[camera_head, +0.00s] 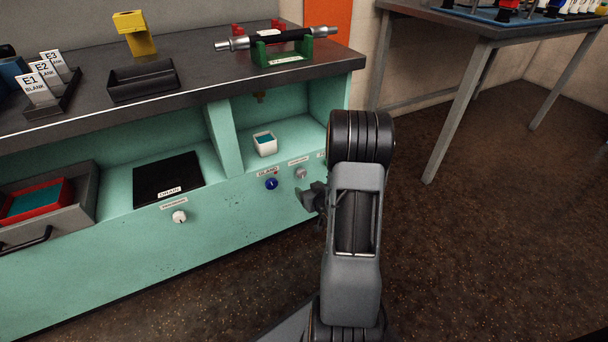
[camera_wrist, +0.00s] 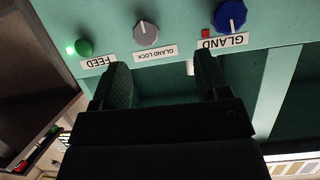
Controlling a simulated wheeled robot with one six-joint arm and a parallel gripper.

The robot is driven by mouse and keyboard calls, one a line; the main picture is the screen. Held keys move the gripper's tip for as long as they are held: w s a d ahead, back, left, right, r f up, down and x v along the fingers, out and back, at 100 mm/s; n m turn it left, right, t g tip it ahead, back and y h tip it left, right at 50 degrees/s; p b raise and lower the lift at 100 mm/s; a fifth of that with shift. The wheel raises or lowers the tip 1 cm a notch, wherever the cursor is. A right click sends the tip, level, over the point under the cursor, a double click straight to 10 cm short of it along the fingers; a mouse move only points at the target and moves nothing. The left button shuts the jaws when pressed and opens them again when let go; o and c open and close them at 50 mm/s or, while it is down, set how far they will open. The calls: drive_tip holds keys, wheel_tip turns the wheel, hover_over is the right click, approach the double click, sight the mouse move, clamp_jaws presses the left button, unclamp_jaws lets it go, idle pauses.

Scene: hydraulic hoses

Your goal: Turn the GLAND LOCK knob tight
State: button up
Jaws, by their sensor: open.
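The GLAND LOCK knob (camera_wrist: 146,33) is a small grey round knob on the green panel, beside its white label (camera_wrist: 155,54). The wrist view shows the labels upside down. In the head view the grey knob (camera_head: 301,173) is on the bench front, just above and left of my gripper (camera_head: 309,198). In the wrist view my gripper (camera_wrist: 162,72) is open, with nothing between its fingers. The knob is beyond the fingertips, apart from them and nearer the left finger. I cannot tell how far the knob is turned.
A blue GLAND knob (camera_wrist: 231,15) and a green FEED knob (camera_wrist: 84,47) flank it. A red lamp (camera_wrist: 205,33) and a lit green lamp (camera_wrist: 70,50) show too. A white knob (camera_head: 179,217) is further left on the bench front.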

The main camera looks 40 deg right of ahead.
sight(303, 174)
drive_tip(key=s+d+f+m+t, duration=0.2)
drive_tip(key=s+f+t, duration=0.1)
drive_tip(key=s+t, duration=0.15)
drive_tip(key=shift+g, duration=0.25)
drive_tip(key=w+b, duration=0.1)
drive_tip(key=w, duration=0.3)
drive_tip(key=w+d+b, duration=0.1)
drive_tip(key=w, duration=0.3)
drive_tip(key=w+d+b, duration=0.1)
drive_tip(key=w, duration=0.4)
drive_tip(key=shift+w+r, duration=0.1)
drive_tip(key=shift+r, duration=0.15)
drive_tip(key=c, duration=0.9)
